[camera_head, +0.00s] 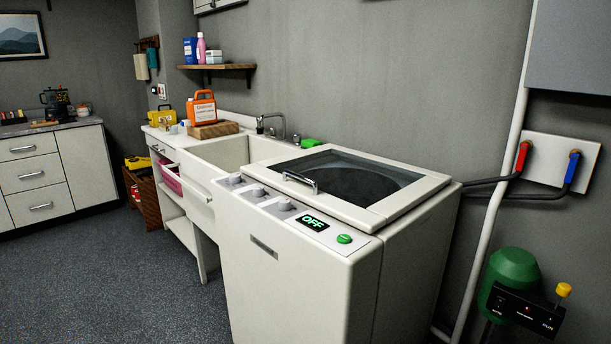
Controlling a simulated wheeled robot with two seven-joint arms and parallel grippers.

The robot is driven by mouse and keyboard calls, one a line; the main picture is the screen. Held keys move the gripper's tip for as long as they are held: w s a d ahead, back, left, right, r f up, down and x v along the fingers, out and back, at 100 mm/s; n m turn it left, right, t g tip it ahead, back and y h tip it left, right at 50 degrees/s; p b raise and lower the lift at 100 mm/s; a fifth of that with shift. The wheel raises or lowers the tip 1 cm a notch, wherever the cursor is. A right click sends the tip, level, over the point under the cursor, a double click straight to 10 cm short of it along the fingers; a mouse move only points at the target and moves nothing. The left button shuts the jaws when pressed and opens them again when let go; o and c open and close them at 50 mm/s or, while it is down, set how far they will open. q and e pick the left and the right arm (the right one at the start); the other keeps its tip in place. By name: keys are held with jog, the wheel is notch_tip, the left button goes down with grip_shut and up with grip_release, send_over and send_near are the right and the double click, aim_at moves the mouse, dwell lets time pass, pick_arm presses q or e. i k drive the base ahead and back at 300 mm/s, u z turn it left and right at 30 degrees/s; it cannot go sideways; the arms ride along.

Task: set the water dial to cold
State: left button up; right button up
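A white top-loading washing machine (300,262) stands in the middle of the camera_head view. Its sloped front panel carries three grey dials in a row: a left dial (235,179), a middle dial (257,191) and a right dial (284,204). Their labels and pointer positions are too small to read, so I cannot tell which is the water dial or how it is set. A display (312,223) to their right reads "OFF" in green, and a green button (344,239) sits beside it. Neither of my grippers is in view.
The washer's glass-topped lid (348,178) with a handle (300,182) is shut behind the dials. A sink counter (215,155) adjoins on the left. Red (522,157) and blue (572,167) valve handles are on the right wall. Floor (110,270) is clear at front left.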

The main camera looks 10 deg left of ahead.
aim_at(258, 190)
jog(key=u, duration=0.3)
jog(key=i, duration=0.85)
jog(key=u, duration=0.65)
